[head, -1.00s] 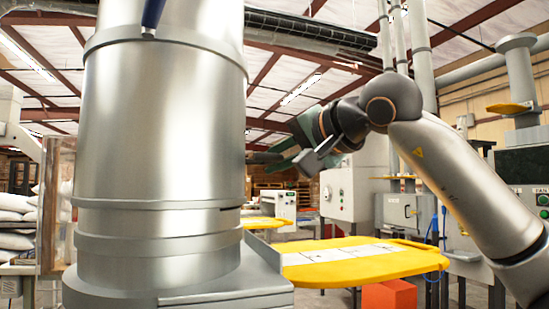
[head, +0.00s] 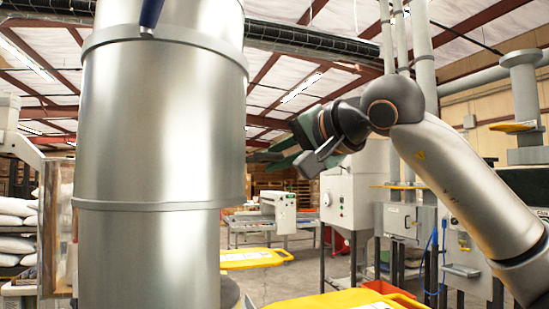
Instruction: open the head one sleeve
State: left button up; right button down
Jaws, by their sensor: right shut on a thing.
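My right gripper (head: 268,158) is at the end of the arm coming in from the right. It points left and is held in the air, well above the yellow tables. I cannot pick out the head one sleeve with certainty. My left gripper is not in view.
A yellow table (head: 350,300) is at the bottom edge, with another (head: 255,258) farther back. An orange bin (head: 384,287) is beside the near table. A white machine cabinet (head: 342,203) stands behind. White sacks (head: 16,222) are stacked at left.

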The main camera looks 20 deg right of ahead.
jog(key=shift+d+r, duration=0.1)
jog(key=shift+r, duration=0.15)
jog(key=c, duration=0.9)
grip_release()
jog(key=shift+f, duration=0.2)
jog(key=b+v, duration=0.2)
jog(key=v, duration=1)
jog(key=shift+s+r, duration=0.1)
jog(key=shift+s, duration=0.15)
